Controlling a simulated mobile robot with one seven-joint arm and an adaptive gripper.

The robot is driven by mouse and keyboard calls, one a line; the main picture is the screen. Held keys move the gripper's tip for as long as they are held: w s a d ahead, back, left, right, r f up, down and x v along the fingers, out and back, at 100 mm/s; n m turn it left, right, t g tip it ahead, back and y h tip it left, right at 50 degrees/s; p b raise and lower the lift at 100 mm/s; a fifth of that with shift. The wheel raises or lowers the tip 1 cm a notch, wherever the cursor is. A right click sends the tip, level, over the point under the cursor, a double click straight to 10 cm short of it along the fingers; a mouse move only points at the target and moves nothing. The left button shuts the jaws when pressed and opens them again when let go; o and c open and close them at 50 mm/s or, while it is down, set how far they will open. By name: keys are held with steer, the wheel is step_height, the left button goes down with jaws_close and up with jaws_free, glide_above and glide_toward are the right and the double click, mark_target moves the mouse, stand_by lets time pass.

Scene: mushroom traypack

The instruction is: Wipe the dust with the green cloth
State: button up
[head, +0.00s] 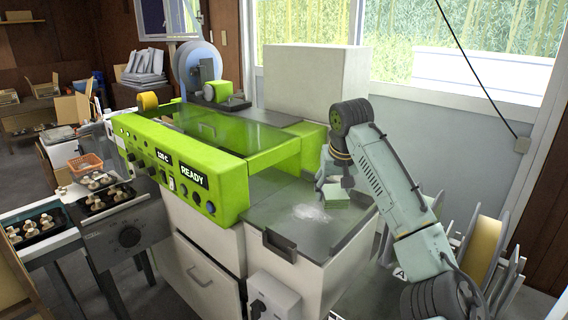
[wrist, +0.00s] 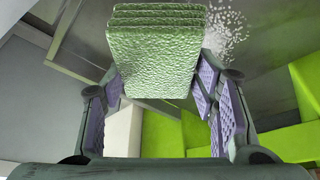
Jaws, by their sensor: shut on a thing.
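The green cloth (head: 338,196) is a thick folded pad with a rough texture. My gripper (head: 334,178) is shut on it, and in the wrist view the cloth (wrist: 155,50) sits between the two purple-padded fingers. The white dust (head: 311,212) is a loose patch on the grey metal top just left of the cloth. The dust also shows in the wrist view (wrist: 232,28), to the right of the cloth and partly hidden behind it. I cannot tell whether the cloth touches the metal top.
The green machine (head: 220,165) with a READY display stands left of the metal top (head: 290,237). A large pale box (head: 315,85) stands behind. Racked plates (head: 485,250) are at the right. Mushroom trays (head: 103,198) lie at the left. The metal top's front is clear.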

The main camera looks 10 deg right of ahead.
steer(key=shift+r+p, duration=0.35)
steer(key=shift+r, duration=0.65)
